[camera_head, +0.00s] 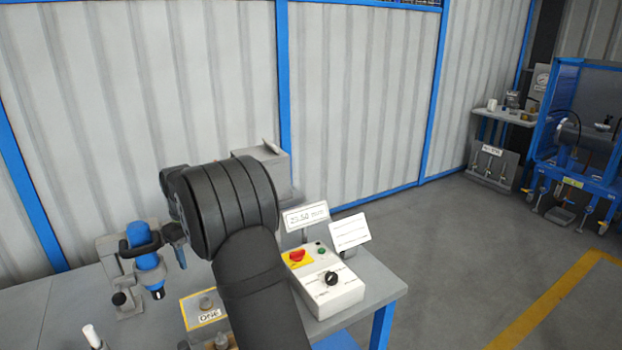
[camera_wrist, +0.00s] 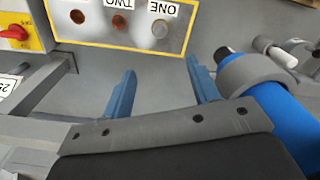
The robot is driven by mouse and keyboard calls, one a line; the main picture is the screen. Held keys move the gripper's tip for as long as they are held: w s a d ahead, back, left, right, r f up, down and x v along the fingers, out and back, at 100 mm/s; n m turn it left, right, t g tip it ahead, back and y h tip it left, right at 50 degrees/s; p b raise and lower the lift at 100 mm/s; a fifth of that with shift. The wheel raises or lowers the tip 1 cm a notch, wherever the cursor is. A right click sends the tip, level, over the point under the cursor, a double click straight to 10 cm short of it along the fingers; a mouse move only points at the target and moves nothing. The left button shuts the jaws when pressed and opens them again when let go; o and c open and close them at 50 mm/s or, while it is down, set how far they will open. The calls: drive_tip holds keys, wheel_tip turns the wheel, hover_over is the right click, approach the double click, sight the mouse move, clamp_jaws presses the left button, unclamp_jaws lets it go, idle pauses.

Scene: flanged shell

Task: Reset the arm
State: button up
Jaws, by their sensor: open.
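My gripper (camera_wrist: 160,85) is open, with its two blue fingers apart over bare grey bench and nothing between them. In the head view the gripper is mostly hidden behind my dark arm, and a bit of one finger (camera_head: 181,256) shows to its left. A blue cylindrical tool (camera_head: 148,262) stands upright in a dark ring holder just left of the finger. The tool also shows in the wrist view (camera_wrist: 285,120), close beside the right finger, with a grey collar round it. I cannot tell whether they touch.
A yellow-edged plate (camera_wrist: 120,38) labelled ONE and TWO lies beyond the fingertips. A white control box (camera_head: 327,285) with a red switch (camera_head: 297,255) and signs stands on the bench (camera_head: 384,284) right of my arm. A white-capped item (camera_head: 92,335) is at the front left.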

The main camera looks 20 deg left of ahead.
sight(205, 299)
wheel_tip(205, 299, down, 16)
drive_tip(key=shift+r, duration=0.35)
drive_tip(key=shift+r, duration=0.1)
wheel_tip(205, 299, up, 16)
drive_tip(key=r, duration=0.1)
wheel_tip(205, 299, down, 18)
drive_tip(key=shift+r, duration=0.1)
wheel_tip(205, 299, up, 5)
drive_tip(key=shift+r, duration=0.2)
idle(0.6)
